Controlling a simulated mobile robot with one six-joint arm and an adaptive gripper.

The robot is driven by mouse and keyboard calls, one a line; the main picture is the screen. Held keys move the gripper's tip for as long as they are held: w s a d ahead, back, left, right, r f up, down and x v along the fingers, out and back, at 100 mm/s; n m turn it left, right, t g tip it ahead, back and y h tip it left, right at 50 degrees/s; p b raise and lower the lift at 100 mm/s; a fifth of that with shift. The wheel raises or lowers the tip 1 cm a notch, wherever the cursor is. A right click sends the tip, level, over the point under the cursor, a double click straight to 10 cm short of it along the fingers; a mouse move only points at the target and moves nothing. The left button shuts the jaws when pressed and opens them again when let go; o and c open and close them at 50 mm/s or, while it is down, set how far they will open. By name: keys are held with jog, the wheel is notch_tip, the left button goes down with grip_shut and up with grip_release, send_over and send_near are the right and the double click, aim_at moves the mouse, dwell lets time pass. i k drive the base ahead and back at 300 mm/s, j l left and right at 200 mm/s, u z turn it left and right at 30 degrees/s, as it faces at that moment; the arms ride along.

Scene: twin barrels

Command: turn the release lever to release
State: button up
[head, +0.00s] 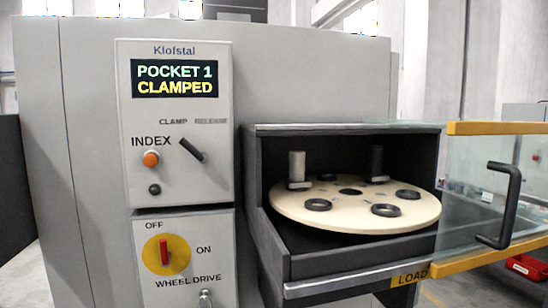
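The release lever (191,149) is a short black handle on the grey control panel, below the printed words CLAMP and RELEASE. It slants from upper left to lower right, with its upper end toward CLAMP. The display (174,79) above it reads POCKET 1 CLAMPED. My gripper is not in view, and nothing touches the lever.
An orange INDEX button (151,159) and a small black knob (155,189) sit left of the lever. A red switch (164,252) is below. At right, a round cream wheel (355,226) bears two cylinders; the glass door (490,190) stands open. The space before the panel looks clear.

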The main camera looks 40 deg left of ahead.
aim_at(202, 158)
jog(key=u, duration=1.9)
